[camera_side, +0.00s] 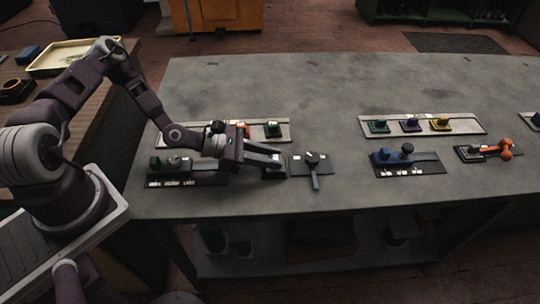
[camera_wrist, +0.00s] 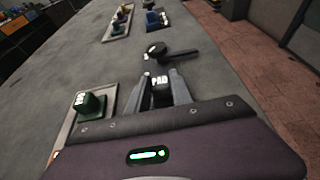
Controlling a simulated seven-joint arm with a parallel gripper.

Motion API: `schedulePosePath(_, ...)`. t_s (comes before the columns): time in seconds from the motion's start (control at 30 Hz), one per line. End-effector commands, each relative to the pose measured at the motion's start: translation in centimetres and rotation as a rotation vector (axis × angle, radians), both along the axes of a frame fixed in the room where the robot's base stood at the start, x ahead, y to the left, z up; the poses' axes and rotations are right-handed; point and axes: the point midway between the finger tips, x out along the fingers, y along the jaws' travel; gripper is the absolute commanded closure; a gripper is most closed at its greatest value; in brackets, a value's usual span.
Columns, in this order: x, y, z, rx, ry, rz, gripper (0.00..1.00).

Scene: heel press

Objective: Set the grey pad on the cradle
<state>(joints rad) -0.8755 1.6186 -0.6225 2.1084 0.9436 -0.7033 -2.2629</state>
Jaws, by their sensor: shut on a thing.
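My gripper (camera_side: 277,160) is low over the near left part of the bench, its fingers pointing right. In the wrist view, my gripper (camera_wrist: 161,78) is shut on a dark grey block, the grey pad (camera_wrist: 161,97), which carries a white PAD label. The pad is hard to make out in the side view. A long dark base (camera_side: 185,180) with white labels and a green block lies under and left of my gripper. I cannot tell which part is the cradle, or whether the pad touches anything below.
A dark plate with a black knob and lever (camera_side: 314,172) is just right of my fingers; the lever also shows ahead in the wrist view (camera_wrist: 180,56). A pale tray with a green block (camera_side: 272,130) lies behind. Other fixtures (camera_side: 405,162) stand right. The bench's middle back is clear.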

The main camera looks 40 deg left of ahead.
Motion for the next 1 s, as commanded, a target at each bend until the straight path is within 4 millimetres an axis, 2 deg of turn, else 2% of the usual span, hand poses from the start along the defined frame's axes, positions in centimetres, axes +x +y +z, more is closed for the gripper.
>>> schedulePosePath(0.03,0.0,0.0,-0.1,-0.001,0.001,0.000,1.00)
schedulePosePath(0.07,0.0,0.0,-0.1,0.000,0.000,0.000,0.70)
schedulePosePath(0.17,0.0,0.0,-0.1,0.000,0.000,0.000,0.50)
schedulePosePath(0.2,0.0,0.0,-0.1,0.000,0.000,0.000,0.48)
schedulePosePath(0.5,-0.2,0.3,0.1,0.001,0.001,0.002,0.48)
schedulePosePath(0.8,-3.9,4.1,2.3,0.002,-0.001,0.002,0.48)
schedulePosePath(1.0,-4.7,4.7,2.6,0.000,0.001,0.000,0.48)
